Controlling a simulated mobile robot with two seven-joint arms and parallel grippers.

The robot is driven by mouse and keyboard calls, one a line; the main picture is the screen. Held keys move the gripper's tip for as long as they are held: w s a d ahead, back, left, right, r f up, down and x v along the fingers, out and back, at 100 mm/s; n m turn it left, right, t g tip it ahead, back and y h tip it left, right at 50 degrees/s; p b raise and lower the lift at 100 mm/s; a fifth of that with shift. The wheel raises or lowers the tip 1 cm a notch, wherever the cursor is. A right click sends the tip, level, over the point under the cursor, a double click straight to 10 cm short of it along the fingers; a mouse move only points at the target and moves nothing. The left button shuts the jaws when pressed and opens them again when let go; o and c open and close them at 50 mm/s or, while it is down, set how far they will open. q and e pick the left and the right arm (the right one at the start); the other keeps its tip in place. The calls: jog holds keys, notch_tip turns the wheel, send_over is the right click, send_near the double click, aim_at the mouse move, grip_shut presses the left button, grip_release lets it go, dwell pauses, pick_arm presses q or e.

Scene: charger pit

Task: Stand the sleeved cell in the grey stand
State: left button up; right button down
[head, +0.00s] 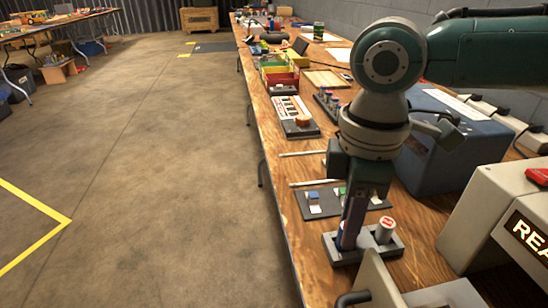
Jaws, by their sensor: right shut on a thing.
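The grey stand (346,259) is on the wooden bench near the front edge. My right gripper (352,222) points down over the stand's left part, shut on a dark bluish-purple cell (344,240), which I take to be the sleeved cell. The cell is close to upright, and its lower end is at the left part of the stand. I cannot tell whether it rests in a socket. The gripper hides much of it. A white cell with a red top (385,230) stands in the stand's right part. My left gripper is out of view.
A dark mat (324,202) with small coloured pieces lies just behind the stand. A blue case (445,150) and a beige machine with a lit display (490,220) are to the right. An orange-and-white device (291,112) and bins (280,75) are farther back.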

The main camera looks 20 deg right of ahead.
jog(key=shift+f, duration=0.3)
dwell(0.4)
jog(key=c, duration=0.6)
grip_release()
jog(key=shift+r, duration=0.15)
notch_tip(320, 180, up, 7)
jog(key=p, duration=0.9)
